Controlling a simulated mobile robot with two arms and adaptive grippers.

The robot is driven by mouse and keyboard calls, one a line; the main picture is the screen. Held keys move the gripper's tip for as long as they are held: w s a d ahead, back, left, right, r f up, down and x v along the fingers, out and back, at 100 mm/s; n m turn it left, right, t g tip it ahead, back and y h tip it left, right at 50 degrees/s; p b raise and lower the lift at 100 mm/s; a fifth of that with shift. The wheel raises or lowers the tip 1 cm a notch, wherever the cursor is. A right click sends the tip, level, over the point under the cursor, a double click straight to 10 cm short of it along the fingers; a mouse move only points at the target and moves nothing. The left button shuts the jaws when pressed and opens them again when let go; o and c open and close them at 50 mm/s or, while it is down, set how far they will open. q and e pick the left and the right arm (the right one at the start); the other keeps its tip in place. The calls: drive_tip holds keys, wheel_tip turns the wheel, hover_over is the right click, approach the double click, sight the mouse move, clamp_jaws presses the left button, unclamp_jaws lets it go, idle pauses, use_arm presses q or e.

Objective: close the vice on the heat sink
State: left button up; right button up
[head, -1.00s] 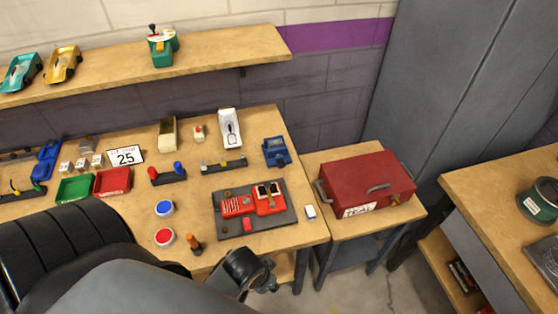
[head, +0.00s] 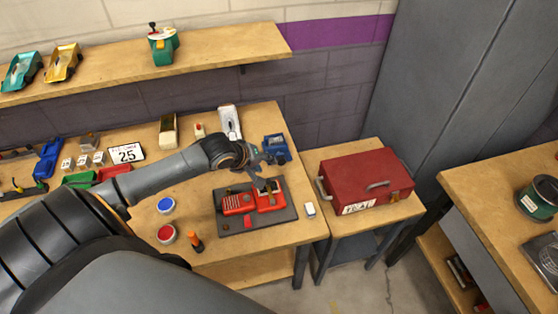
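A blue block-shaped tool that looks like the vice (head: 276,149) stands at the back right corner of the workbench in the head view. I cannot make out a heat sink in it at this size, nor how far its jaws are apart. My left gripper (head: 266,187) reaches in from the left, just in front of the blue tool, with its fingers over the red device (head: 238,203) on a dark plate. The fingers are too small to tell whether they are open or shut. My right gripper is not in view.
A red toolbox (head: 366,178) sits on the lower side table. Red and blue round buttons and an orange-topped item (head: 196,243) stand near the front.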

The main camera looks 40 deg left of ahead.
sight(280, 161)
use_arm(q)
drive_tip(key=shift+n, duration=0.5)
drive_tip(key=x, duration=0.4)
drive_tip(key=w+a+r+x, duration=0.1)
drive_tip(key=x, duration=0.4)
drive_tip(key=a+x, duration=0.1)
drive_tip(key=x, duration=0.3)
drive_tip(key=shift+w+d, duration=0.1)
drive_tip(key=shift+w, duration=0.45)
drive_tip(key=shift+c, duration=0.2)
clamp_jaws()
drive_tip(key=shift+p, duration=0.3)
